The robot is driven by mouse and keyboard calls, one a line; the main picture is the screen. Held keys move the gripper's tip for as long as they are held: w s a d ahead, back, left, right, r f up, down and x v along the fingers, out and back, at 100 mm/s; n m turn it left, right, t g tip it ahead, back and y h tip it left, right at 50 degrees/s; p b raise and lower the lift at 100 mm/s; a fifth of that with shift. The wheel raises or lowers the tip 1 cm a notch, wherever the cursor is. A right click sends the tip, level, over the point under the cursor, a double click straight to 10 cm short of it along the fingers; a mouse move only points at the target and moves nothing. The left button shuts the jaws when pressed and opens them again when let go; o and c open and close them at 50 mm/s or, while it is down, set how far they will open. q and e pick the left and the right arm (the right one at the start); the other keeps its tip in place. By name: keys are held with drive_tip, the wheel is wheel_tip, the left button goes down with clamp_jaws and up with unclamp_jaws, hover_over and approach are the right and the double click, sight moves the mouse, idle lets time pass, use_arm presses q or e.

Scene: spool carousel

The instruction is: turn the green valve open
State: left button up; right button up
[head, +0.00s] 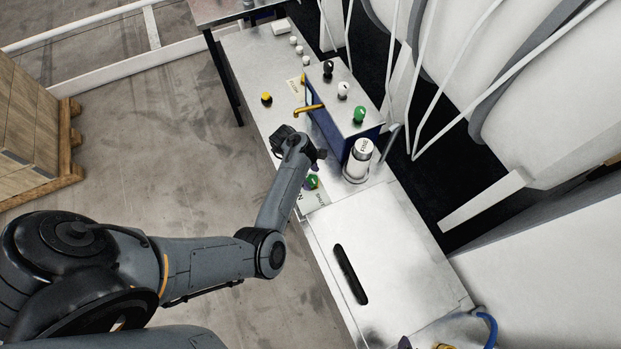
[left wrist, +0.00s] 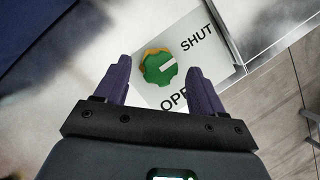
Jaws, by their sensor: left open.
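The green valve (head: 312,182) is a small knob on a white label plate at the bench's near edge. In the left wrist view the green valve (left wrist: 158,70) has a white pointer mark and a yellow-orange part behind it. The plate (left wrist: 150,97) reads SHUT at upper right and OPEN, partly hidden, below. The pointer mark points to the right; I cannot tell exactly where it stands between the words. My left gripper (head: 315,164) is open over the valve, its purple fingers apart on either side of it in the wrist view. Contact cannot be told. My right gripper is not in view.
A box with black, white and green (head: 359,114) knobs stands behind the valve, beside a white-capped cylinder (head: 358,160). A yellow knob (head: 266,98) is farther along the bench. A metal panel (head: 395,255) with a dark slot lies to the right. A wooden crate (head: 30,130) stands left.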

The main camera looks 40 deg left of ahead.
use_arm(q)
drive_tip(key=shift+w+d+f, duration=0.15)
drive_tip(key=shift+d+f, duration=0.05)
drive_tip(key=shift+f, duration=0.4)
drive_tip(key=shift+c, duration=0.2)
drive_tip(key=c, duration=1)
